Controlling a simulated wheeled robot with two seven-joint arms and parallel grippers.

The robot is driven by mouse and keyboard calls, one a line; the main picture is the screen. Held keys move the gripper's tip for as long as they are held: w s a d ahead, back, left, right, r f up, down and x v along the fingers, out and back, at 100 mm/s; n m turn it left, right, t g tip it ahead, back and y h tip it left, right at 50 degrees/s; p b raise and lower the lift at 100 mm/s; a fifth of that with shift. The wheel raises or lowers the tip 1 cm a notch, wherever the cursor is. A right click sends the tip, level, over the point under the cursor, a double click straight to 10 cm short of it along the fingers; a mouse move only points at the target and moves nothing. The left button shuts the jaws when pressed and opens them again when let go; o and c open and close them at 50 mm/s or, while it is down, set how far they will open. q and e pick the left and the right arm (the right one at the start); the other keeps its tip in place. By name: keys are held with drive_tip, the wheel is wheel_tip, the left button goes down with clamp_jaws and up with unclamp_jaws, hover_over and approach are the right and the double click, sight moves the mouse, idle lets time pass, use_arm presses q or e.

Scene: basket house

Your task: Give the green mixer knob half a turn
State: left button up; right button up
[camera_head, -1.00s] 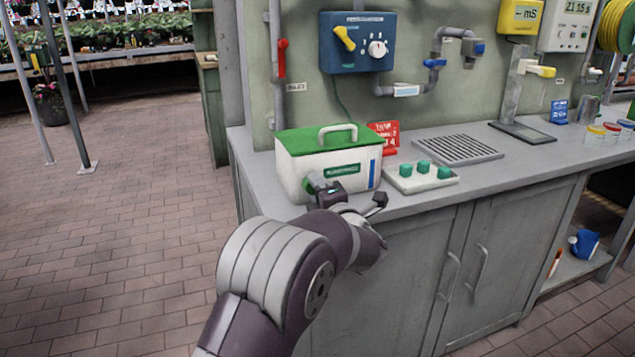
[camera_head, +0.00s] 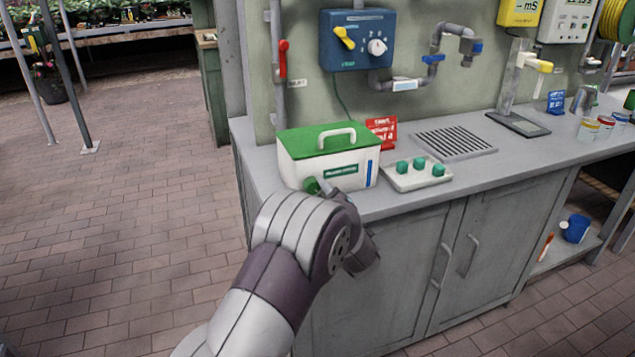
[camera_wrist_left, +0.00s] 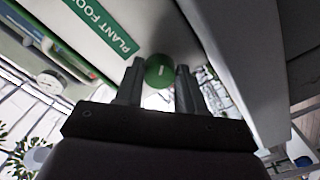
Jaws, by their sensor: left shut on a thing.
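The green mixer knob (camera_head: 312,186) is on the front of the white plant-food box (camera_head: 302,174), which has a green lid. It is round with a short white mark in the left wrist view (camera_wrist_left: 159,70). My left gripper (camera_wrist_left: 159,82) has one finger on each side of the knob and is shut on it. In the head view my left wrist and forearm hide most of the gripper and part of the box's front. My right gripper is not in view.
The box stands near the left end of a grey bench (camera_head: 500,172). A blue panel (camera_head: 357,62) hangs on the wall above.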

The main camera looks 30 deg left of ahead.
use_arm(q)
drive_tip(key=m+p, duration=0.3)
drive_tip(key=m, duration=0.1)
drive_tip(key=shift+s+r+p, duration=0.1)
drive_tip(key=shift+p, duration=0.25)
drive_tip(key=shift+a+f+m+p, duration=0.1)
drive_tip(key=shift+f+m+p, duration=0.1)
drive_tip(key=shift+m+p, duration=1.45)
drive_tip(key=shift+m+b, duration=0.35)
drive_tip(key=shift+m, duration=0.1)
drive_tip(key=o, duration=1)
